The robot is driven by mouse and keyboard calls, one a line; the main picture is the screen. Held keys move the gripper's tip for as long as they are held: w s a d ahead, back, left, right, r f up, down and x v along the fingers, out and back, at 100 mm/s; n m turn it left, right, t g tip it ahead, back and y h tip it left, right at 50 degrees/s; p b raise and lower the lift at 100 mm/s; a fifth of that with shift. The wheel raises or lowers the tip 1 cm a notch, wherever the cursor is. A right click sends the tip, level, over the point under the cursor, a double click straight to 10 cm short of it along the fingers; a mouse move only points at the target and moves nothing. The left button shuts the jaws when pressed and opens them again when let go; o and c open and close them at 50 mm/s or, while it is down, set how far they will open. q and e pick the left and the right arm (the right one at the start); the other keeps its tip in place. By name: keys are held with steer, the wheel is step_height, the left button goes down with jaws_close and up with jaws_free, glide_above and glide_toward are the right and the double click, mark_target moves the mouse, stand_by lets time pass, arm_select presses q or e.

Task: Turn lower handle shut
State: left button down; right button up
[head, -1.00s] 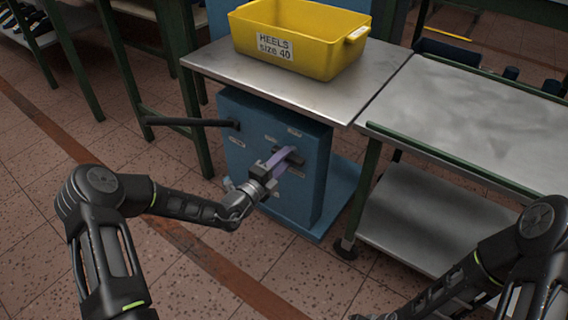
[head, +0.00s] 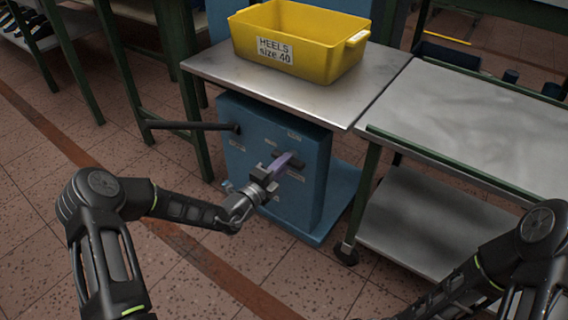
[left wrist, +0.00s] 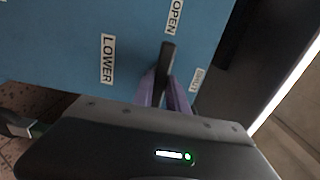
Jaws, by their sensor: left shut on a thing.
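The blue cabinet (head: 262,135) under the steel table carries a dark lower handle (left wrist: 167,58). My left gripper (head: 283,165) reaches the cabinet front from the left, and its purple fingers are shut on the handle. In the left wrist view the fingers (left wrist: 163,92) stand on both sides of the dark bar. The bar's free end points up towards the OPEN label (left wrist: 175,15). The SHUT label (left wrist: 196,79) is to the right of the fingers, and the LOWER label (left wrist: 107,59) is to the left. My right arm shows at the lower right, but its gripper is out of frame.
A dark upper lever (head: 190,125) sticks out leftward from the cabinet, above my left gripper. A yellow bin (head: 300,45) stands on the steel table (head: 225,70). A second metal table (head: 480,120) is at the right. Floor in front is clear.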

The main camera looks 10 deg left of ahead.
steer(key=shift+r, duration=0.2)
arm_select(q)
steer(key=shift+m+p, duration=7.1)
steer(key=shift+m, duration=1.8)
arm_select(e)
step_height(320, 180, up, 14)
steer(key=s+a+g, duration=0.1)
steer(key=s, duration=0.2)
steer(key=shift+n, duration=0.3)
steer(key=shift+a, duration=0.1)
arm_select(q)
steer(key=c, duration=1.3)
jaws_free()
steer(key=shift+c, duration=0.2)
